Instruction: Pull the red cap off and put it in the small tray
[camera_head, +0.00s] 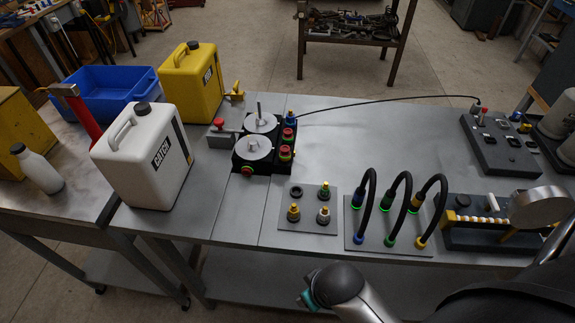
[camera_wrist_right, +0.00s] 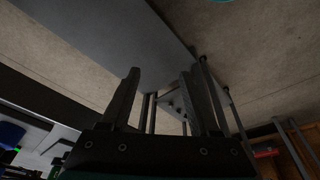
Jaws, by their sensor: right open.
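A black unit (camera_head: 264,164) with two round grey discs stands on the grey table, left of the middle. I cannot tell which red part is the red cap. I cannot make out a small tray. My right gripper (camera_wrist_right: 160,74) is open and empty in the wrist view, with grey metal and floor beyond it. My left gripper is not in view.
White (camera_head: 140,165) and yellow (camera_head: 189,85) canisters stand left of the unit, with a blue crate (camera_head: 108,80) behind. In front are a fittings plate (camera_head: 307,222) and upright black hoses (camera_head: 398,205). The table's back middle (camera_head: 385,130) is mostly clear.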

